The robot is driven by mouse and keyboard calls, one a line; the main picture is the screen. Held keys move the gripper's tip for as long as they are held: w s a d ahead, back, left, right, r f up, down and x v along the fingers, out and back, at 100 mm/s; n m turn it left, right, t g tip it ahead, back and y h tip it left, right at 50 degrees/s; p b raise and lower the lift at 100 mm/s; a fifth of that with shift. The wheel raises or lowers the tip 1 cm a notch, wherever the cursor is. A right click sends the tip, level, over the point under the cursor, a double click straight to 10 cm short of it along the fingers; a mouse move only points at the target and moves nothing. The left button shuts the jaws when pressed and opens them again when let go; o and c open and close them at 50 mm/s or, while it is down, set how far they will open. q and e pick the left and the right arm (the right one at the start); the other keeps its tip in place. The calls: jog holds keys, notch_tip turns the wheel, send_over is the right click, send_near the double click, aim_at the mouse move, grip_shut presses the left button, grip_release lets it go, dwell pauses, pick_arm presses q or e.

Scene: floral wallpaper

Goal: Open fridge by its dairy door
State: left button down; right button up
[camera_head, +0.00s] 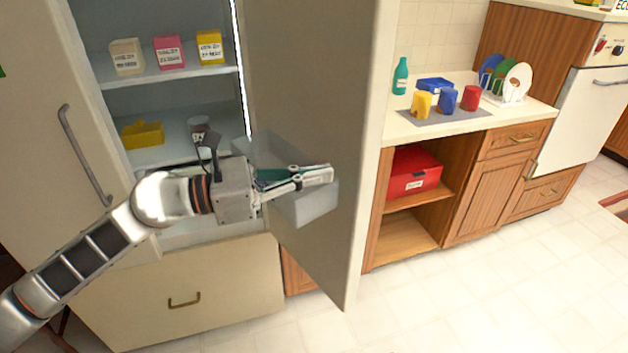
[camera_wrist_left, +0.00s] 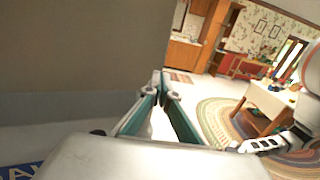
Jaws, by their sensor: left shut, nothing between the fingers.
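The fridge stands at the left of the head view. Its right door (camera_head: 305,70) is swung wide open, with its inner face and a translucent door bin (camera_head: 318,208) showing. Its left door (camera_head: 40,190) is closed. My left gripper (camera_head: 330,173) is shut and empty, in front of the open door's inner side by the bin. I cannot tell whether it touches the door. In the left wrist view the shut fingertips (camera_wrist_left: 162,88) are beside a large grey panel (camera_wrist_left: 85,55). A blue label with partly cut-off letters (camera_wrist_left: 20,170) shows at lower left. My right gripper (camera_wrist_left: 262,145) seems to show at the right edge.
Fridge shelves hold white, pink and yellow boxes (camera_head: 168,52) and a yellow bin (camera_head: 143,134). A closed drawer (camera_head: 180,290) is below. Right of the door is a counter (camera_head: 440,125) with cups and a plate rack. The tiled floor (camera_head: 470,290) is clear.

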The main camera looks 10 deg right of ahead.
pick_arm(q)
jog(key=s+a+b, duration=0.2)
jog(key=s+a, duration=0.3)
jog(key=a, duration=0.3)
jog(key=w+a+f+n+t+y, duration=0.4)
jog(key=f+n+t, duration=0.3)
jog(key=f+n, duration=0.7)
jog(key=w+a+f+n+t+y, duration=0.1)
jog(key=a+f+n+t+y, duration=0.5)
jog(key=n, duration=1.4)
pick_arm(e)
jog(key=f, duration=0.3)
jog(key=shift+s, duration=0.4)
jog(key=c, duration=0.4)
pick_arm(q)
jog(key=s+a+f+n+g+y, duration=0.2)
jog(key=s+a+f+n, duration=0.2)
jog(key=f, duration=1)
jog(key=s+a+f+n+g+y, duration=0.3)
jog(key=s+f+n, duration=0.6)
jog(key=s+f, duration=0.4)
jog(key=shift+s+a+f+n+g, duration=0.3)
jog(key=shift+a+f+n, duration=0.15)
jog(key=shift+f, duration=0.25)
pick_arm(e)
jog(key=shift+o, duration=0.2)
jog(key=shift+s, duration=0.1)
